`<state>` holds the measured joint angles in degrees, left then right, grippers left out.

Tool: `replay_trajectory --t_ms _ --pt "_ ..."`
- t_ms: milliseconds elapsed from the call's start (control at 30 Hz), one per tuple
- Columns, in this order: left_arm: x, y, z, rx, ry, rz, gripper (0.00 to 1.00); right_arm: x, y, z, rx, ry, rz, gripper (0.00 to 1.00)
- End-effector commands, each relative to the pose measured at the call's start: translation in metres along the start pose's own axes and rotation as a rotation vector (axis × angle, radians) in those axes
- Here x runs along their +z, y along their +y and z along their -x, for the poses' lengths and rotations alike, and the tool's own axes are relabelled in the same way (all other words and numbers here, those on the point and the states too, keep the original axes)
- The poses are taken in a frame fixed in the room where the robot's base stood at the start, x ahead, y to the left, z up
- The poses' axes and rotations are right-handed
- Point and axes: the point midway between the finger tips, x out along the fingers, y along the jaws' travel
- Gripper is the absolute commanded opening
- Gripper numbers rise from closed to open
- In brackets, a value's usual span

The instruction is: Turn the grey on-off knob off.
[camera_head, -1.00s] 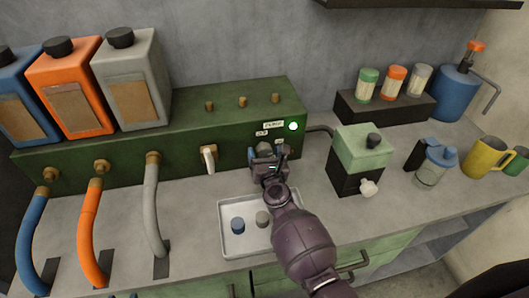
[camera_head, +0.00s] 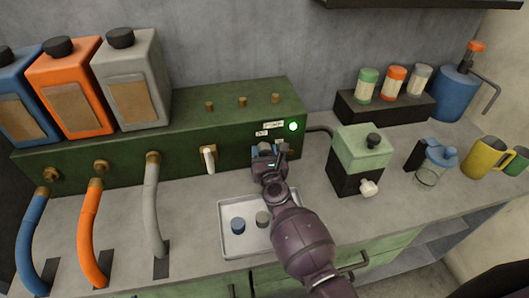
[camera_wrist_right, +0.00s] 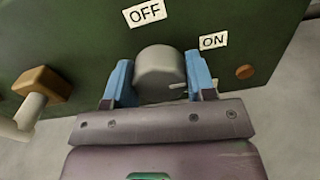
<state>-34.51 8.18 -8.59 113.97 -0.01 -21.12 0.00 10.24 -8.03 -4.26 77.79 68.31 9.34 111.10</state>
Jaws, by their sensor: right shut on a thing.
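The grey knob (camera_wrist_right: 158,70) sits on the front of the green machine (camera_head: 215,128). In the right wrist view my right gripper (camera_wrist_right: 160,78) has a blue finger on each side of the knob and is shut on it. A small pale mark on the knob lies toward its right side, on the ON side. The OFF label (camera_wrist_right: 145,12) is above the knob and the ON label (camera_wrist_right: 213,41) is up and to its right. In the head view the right gripper (camera_head: 268,152) hides the knob. My left gripper is not in view.
A green lamp (camera_head: 293,126) glows on the machine. A white-handled tap (camera_head: 208,156) stands left of the knob. A white tray (camera_head: 225,208) with two small round pieces lies below the gripper. A green-and-black box (camera_head: 360,150) stands to the right.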

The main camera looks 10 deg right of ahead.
Motion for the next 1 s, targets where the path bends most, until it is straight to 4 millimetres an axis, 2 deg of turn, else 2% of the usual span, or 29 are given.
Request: replay_trajectory --t_ms 367,1000 --pt "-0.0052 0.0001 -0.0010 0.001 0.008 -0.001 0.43 0.0002 -0.0001 0.0000 0.000 0.000 0.221 0.27" --pt "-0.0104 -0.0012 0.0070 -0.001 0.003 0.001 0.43 0.0011 -0.0001 -0.0001 -0.001 0.000 0.828 0.27"
